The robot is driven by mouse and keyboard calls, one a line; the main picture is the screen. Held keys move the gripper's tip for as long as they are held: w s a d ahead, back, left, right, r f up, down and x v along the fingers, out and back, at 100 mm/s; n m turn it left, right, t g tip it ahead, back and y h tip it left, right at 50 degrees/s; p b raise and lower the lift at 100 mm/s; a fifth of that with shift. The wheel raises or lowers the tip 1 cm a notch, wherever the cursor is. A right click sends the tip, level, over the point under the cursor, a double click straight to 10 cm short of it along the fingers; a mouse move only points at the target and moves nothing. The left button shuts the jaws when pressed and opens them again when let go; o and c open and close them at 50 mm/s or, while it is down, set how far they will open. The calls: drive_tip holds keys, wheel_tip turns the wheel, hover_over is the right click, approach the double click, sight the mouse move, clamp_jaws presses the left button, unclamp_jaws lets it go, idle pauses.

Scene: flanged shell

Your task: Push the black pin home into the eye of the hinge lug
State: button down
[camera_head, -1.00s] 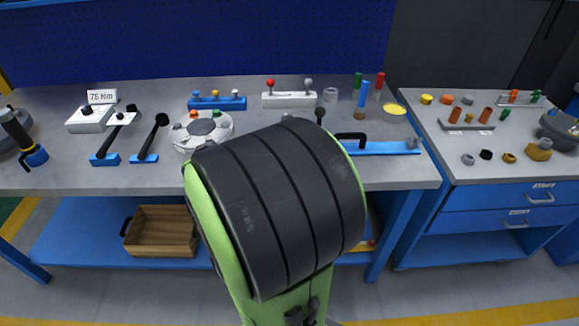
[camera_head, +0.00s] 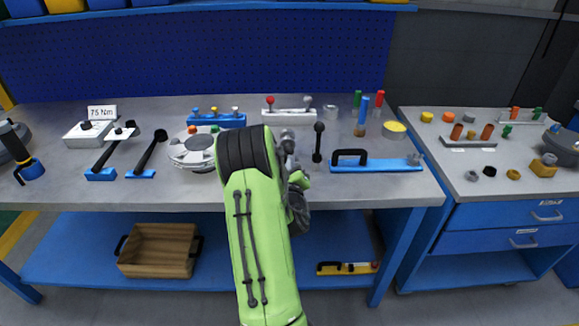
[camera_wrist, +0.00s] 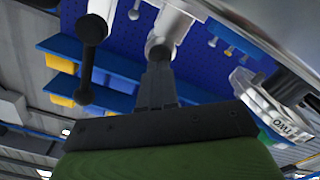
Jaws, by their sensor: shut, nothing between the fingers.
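My gripper (camera_wrist: 157,82) is shut and empty in the wrist view. Its fingertips are at the dark round end (camera_wrist: 159,50) of a pale grey cylindrical part (camera_wrist: 173,25). The round end may be the black pin's head in the lug's eye; I cannot tell how deep it sits, or whether the fingers touch it. In the head view my arm hides most of this spot. A black ball-ended lever (camera_head: 318,141) stands just right of my arm, and a black ball-ended rod (camera_wrist: 90,32) shows left of the fingers in the wrist view.
A round flanged shell (camera_head: 190,160) lies left of my arm. A blue plate with a black handle (camera_head: 375,165) lies to the right. A blue peg rack (camera_head: 216,120) and a pale rack with a red knob (camera_head: 289,115) stand behind. The bench front at right is clear.

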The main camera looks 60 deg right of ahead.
sight(288, 143)
drive_tip(key=shift+w+d+p, duration=0.3)
drive_tip(key=shift+w+d, duration=0.05)
drive_tip(key=shift+d, duration=0.3)
drive_tip(key=shift+w+d+r+p, duration=0.15)
drive_tip(key=shift+w+d+p, duration=0.05)
drive_tip(key=shift+d+p, duration=0.2)
drive_tip(key=shift+a, duration=0.1)
